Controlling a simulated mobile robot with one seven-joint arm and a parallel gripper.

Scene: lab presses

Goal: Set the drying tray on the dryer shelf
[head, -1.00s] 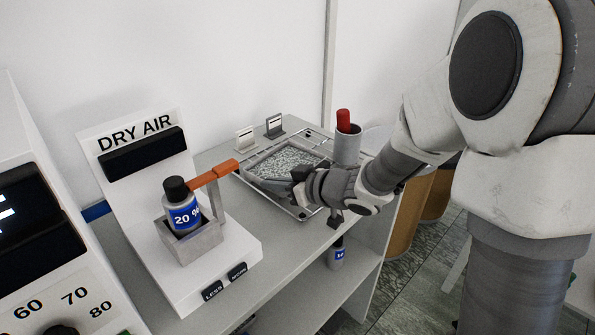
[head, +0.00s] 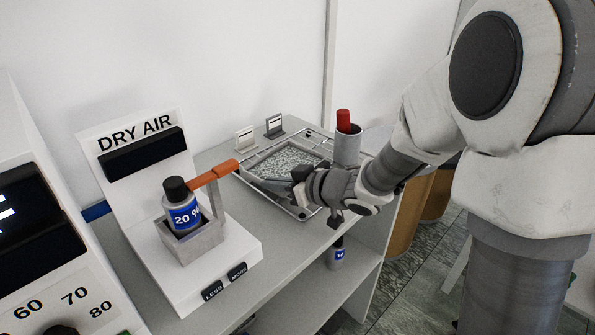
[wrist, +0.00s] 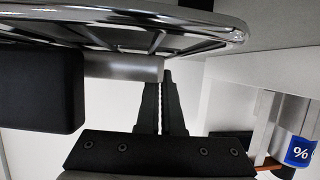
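The drying tray (head: 263,183) is a shallow grey pan filled with pale granules, in the head view. It lies over the chrome wire shelf (head: 304,215), low and about level; whether it rests fully on the wires is hard to tell. My gripper (head: 300,183) is at its near right side and partly hides it. In the wrist view, which looks upside down, the fingers (wrist: 164,78) are close together at a grey metal strip (wrist: 122,67), apparently part of the tray. The chrome rim (wrist: 225,38) runs just beside them. The exact finger contact is hidden.
The DRY AIR unit (head: 112,172) stands left, holding a 20 % bottle (head: 182,214) beside an orange lever (head: 212,174). A grey cup with a red-topped item (head: 346,143) stands right of the shelf. Two small card stands (head: 245,139) are behind. Bare bench lies in front.

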